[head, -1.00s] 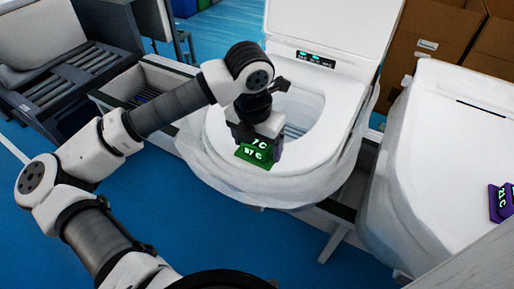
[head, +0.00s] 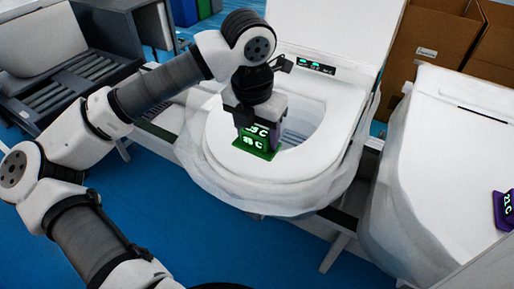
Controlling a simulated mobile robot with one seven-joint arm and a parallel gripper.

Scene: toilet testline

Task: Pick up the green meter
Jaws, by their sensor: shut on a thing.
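The green meter (head: 255,143) is a small green block with lit characters on its faces. It is at the front left of the seat opening of the white toilet (head: 310,172). My gripper (head: 256,122) points down from above and is shut on the green meter. The fingers are partly hidden by the gripper body and the meter. I cannot tell whether the meter's underside touches the seat.
A second white toilet (head: 445,150) with its lid down stands at the right, with a purple meter (head: 503,210) on it. Cardboard boxes (head: 430,40) stand behind. A roller conveyor (head: 70,80) is at the left. Blue floor (head: 210,235) is open in front.

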